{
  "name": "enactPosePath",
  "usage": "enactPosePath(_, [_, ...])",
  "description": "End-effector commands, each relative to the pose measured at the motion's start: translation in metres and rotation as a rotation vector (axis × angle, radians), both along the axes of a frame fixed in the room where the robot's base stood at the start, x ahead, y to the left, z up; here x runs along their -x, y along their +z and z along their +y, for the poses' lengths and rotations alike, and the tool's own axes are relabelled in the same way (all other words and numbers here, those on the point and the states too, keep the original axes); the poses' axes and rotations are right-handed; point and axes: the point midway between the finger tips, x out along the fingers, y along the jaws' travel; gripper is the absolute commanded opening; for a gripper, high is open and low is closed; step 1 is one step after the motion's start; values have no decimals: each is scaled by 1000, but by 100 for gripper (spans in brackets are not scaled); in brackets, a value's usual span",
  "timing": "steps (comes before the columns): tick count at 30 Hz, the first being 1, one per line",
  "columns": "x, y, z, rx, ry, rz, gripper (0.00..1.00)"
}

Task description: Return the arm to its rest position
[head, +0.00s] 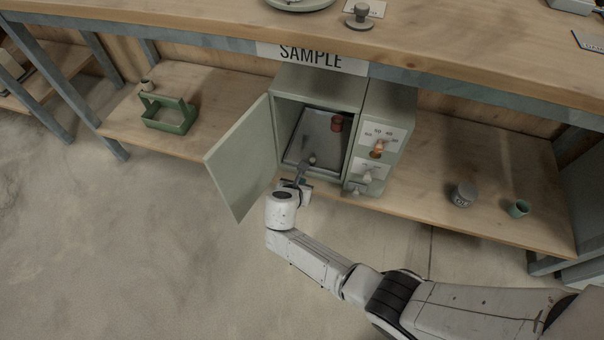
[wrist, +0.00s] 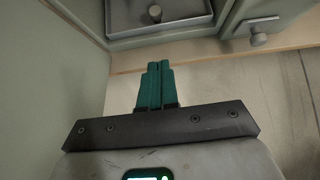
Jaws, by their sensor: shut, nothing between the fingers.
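My arm reaches from the lower right to the front of an open cabinet (head: 345,85) in the head view.
The door also shows close on the left in the wrist view (wrist: 45,80). The bench top (head: 440,55) overhangs. Open floor (head: 130,260) lies in front.

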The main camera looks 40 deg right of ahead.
Motion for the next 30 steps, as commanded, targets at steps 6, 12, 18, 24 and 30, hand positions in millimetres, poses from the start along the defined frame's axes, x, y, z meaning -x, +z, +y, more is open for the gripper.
enactPosePath(6, [2, 3, 3, 0, -1, 1, 0])
enactPosePath(12, [7, 3, 3, -26, -35, -16, 0])
enactPosePath(18, [55, 7, 6, -260, -365, -156, 0])
enactPosePath(24, [130, 20, 7, -561, -876, -325, 0])
enactPosePath(30, [203, 49, 9, -788, -1367, -444, 0])
